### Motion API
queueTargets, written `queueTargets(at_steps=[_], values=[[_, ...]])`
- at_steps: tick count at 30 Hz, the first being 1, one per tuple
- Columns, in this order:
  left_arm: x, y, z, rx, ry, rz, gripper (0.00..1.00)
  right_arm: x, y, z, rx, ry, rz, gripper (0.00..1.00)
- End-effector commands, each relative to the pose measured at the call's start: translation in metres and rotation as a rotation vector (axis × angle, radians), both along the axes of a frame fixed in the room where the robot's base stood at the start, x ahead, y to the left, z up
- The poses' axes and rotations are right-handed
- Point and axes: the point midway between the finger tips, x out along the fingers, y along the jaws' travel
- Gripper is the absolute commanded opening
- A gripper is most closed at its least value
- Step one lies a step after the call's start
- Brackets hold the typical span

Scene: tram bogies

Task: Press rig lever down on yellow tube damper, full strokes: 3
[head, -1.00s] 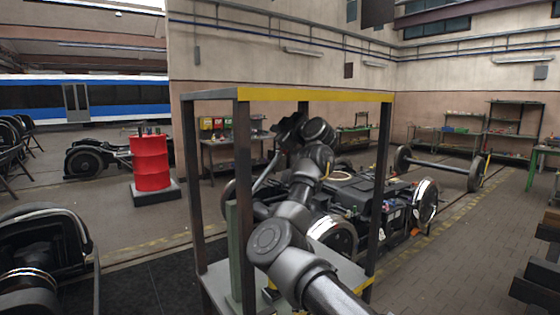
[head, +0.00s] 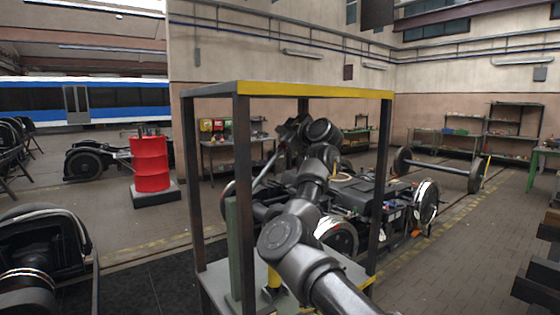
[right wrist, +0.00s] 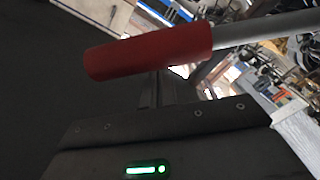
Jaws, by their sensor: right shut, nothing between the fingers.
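The test rig is a dark frame with a yellow top bar (head: 315,92). The damper's yellow tube (head: 272,280) stands low inside it, partly covered by my right arm. The rig's grey lever (head: 264,171) slants up to the right inside the frame, its upper end hidden behind my right gripper (head: 288,135). In the right wrist view the lever's red grip (right wrist: 148,52) lies across the front of my shut fingers (right wrist: 157,88). The fingers hold nothing; whether they touch the grip I cannot tell. My left gripper is not in view.
The frame's dark front posts (head: 243,200) stand close to my right arm. A bogie (head: 375,205) with wheels sits behind the rig. A red drum (head: 151,162) stands to the left. Open floor lies to the right.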

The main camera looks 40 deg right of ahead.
Motion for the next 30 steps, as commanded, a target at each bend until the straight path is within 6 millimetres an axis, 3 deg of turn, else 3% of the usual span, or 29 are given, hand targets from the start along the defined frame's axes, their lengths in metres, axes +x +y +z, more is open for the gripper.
queueTargets(at_steps=[30], values=[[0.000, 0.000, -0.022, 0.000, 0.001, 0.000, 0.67, -0.001, -0.021, -0.020, -0.001, 0.001, -0.001, 0.00]])
